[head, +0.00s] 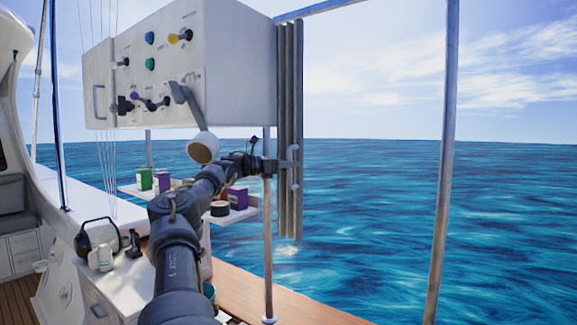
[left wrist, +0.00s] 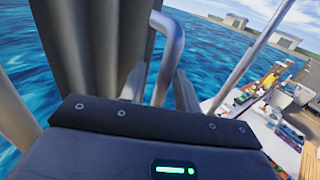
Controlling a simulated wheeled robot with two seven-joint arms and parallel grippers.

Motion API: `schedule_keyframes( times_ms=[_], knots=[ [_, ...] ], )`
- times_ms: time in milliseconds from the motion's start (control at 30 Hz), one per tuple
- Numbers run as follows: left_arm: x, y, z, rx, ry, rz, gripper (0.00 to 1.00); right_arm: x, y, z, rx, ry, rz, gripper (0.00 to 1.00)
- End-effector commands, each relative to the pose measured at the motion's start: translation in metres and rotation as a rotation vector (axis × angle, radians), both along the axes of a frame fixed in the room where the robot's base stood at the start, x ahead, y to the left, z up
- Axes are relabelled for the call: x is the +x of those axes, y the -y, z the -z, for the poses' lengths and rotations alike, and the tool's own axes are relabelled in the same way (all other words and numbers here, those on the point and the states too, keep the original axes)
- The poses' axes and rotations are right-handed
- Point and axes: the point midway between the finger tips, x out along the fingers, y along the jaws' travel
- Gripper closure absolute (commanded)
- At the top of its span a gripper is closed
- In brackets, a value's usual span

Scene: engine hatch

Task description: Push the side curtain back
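The side curtain (head: 289,120) is a set of narrow grey vertical folds, bunched together beside the white control cabinet, below the overhead rail. It also shows close up in the left wrist view (left wrist: 90,45). A curved metal handle (left wrist: 171,48) stands out from it; in the head view the handle (head: 295,170) is on the curtain's right side. My left gripper (head: 285,167) is at the handle. In the left wrist view its two fingers (left wrist: 160,90) stand apart on either side of the handle bar, with gaps visible. My right gripper is in neither view.
The white cabinet (head: 235,65) with knobs and a lever hangs left of the curtain. A thin post (head: 267,250) stands beside the curtain, and another post (head: 442,170) at right. A shelf (head: 240,214) holds small boxes. Between the curtain and right post is open space.

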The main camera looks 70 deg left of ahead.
Motion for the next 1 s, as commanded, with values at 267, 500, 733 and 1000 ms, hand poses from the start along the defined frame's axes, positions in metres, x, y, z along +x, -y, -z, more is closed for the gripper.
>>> schedule_keyframes(
  times_ms=[267,500,733,1000],
  knots=[
    [-0.05,-0.002,0.007,0.002,0.004,-0.006,0.68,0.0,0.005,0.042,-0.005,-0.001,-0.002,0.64],
    [-0.092,-0.003,0.004,0.001,0.004,-0.007,0.68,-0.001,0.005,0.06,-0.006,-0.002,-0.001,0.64],
    [-0.108,-0.003,0.001,-0.002,0.003,-0.005,0.68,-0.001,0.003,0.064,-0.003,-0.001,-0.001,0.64],
    [-0.109,-0.003,0.001,-0.001,0.003,-0.004,0.68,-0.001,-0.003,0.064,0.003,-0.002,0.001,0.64]
  ],
)
